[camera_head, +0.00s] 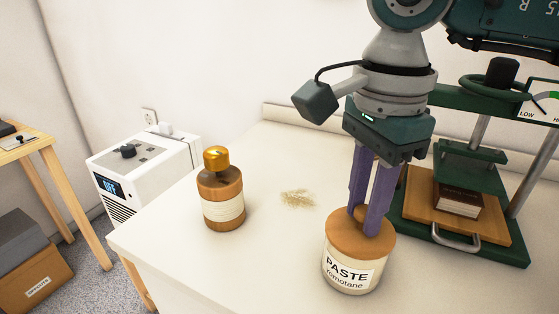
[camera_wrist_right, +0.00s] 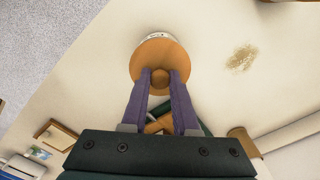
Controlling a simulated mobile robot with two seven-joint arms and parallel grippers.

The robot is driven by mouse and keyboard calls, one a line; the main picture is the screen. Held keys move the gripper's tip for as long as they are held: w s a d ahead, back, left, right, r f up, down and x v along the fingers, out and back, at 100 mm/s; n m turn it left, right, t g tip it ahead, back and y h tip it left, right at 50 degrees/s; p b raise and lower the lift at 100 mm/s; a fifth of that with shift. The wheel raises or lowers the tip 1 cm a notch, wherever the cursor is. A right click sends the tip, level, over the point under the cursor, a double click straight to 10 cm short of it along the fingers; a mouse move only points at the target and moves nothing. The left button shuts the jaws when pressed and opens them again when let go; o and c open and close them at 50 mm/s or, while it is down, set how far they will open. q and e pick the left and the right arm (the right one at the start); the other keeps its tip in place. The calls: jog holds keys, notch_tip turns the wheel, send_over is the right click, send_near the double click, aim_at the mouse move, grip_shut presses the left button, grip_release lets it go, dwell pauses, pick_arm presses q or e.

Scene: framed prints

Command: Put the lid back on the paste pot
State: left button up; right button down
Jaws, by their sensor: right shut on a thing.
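The paste pot (camera_head: 352,268) is a cream jar labelled "PASTE" and stands upright near the front of the white table. Its round wooden lid (camera_head: 343,236) is at the pot's mouth and looks level; I cannot tell whether it is fully seated. My right gripper (camera_head: 366,218) comes down from above, its purple fingers shut on the lid's knob. In the right wrist view the lid (camera_wrist_right: 158,50) hides most of the pot, with only a strip of the pot's label showing beyond it. My left gripper is not in view.
A brown bottle with a gold cap (camera_head: 222,205) stands left of the pot. A green press (camera_head: 450,225) holding a dark book (camera_head: 458,198) stands close on the right. A powdery smudge (camera_head: 298,198) marks the table (camera_head: 265,262). A white heater-like unit (camera_head: 145,175) is beyond the left edge.

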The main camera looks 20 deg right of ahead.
jog(key=shift+c, duration=0.6)
grip_release()
jog(key=shift+r, duration=0.1)
jog(key=shift+r+p, duration=2.45)
jog(key=shift+r, duration=0.95)
jog(key=shift+c, duration=0.6)
grip_shut()
